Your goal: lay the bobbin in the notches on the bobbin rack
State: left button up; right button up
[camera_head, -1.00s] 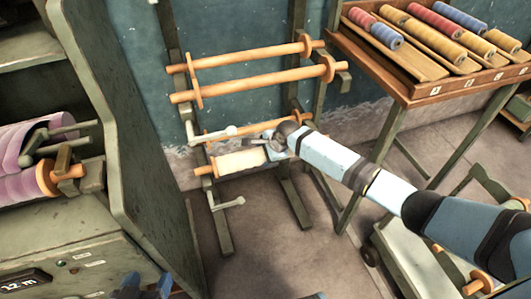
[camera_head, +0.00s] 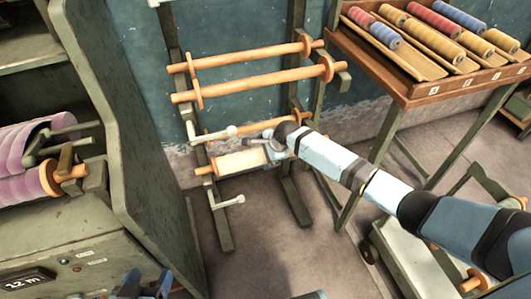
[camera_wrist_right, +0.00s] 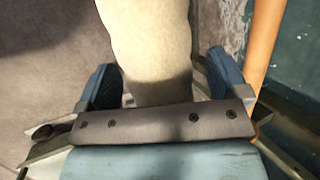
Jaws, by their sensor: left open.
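The bobbin (camera_head: 241,162), cream-wound with an orange end, lies level at the lower part of the bobbin rack (camera_head: 221,222), below the orange rods. I cannot tell whether its ends rest in notches. My right gripper (camera_head: 268,152) reaches its right end from the right. In the right wrist view the bobbin (camera_wrist_right: 152,45) runs between the two blue fingers of that gripper (camera_wrist_right: 163,82). A gap shows beside the right finger; the left finger is close to the cream surface. My left gripper (camera_head: 143,285) is open at the bottom edge of the head view, away from the rack.
Bare orange-ended rods (camera_head: 255,84) lie across the upper rack. Knobbed arms (camera_head: 228,132) stick out near the bobbin. A green machine (camera_head: 140,150) with purple rolls stands left. A table (camera_head: 405,98) with coloured spools stands right. Floor in front of the rack is clear.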

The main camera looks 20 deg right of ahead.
pick_arm(q)
jog(key=shift+f, duration=0.1)
dwell(0.3)
pick_arm(e)
jog(key=shift+p+v, duration=0.5)
jog(key=shift+v, duration=0.4)
pick_arm(q)
jog(key=f+p, duration=0.1)
jog(key=a+f+g+p, duration=0.1)
jog(key=p, duration=0.1)
jog(key=shift+s+y, duration=0.3)
jog(key=shift+y, duration=0.1)
pick_arm(e)
jog(key=v, duration=1.2)
pick_arm(q)
jog(key=shift+r, duration=0.1)
pick_arm(e)
jog(key=shift+d, duration=0.1)
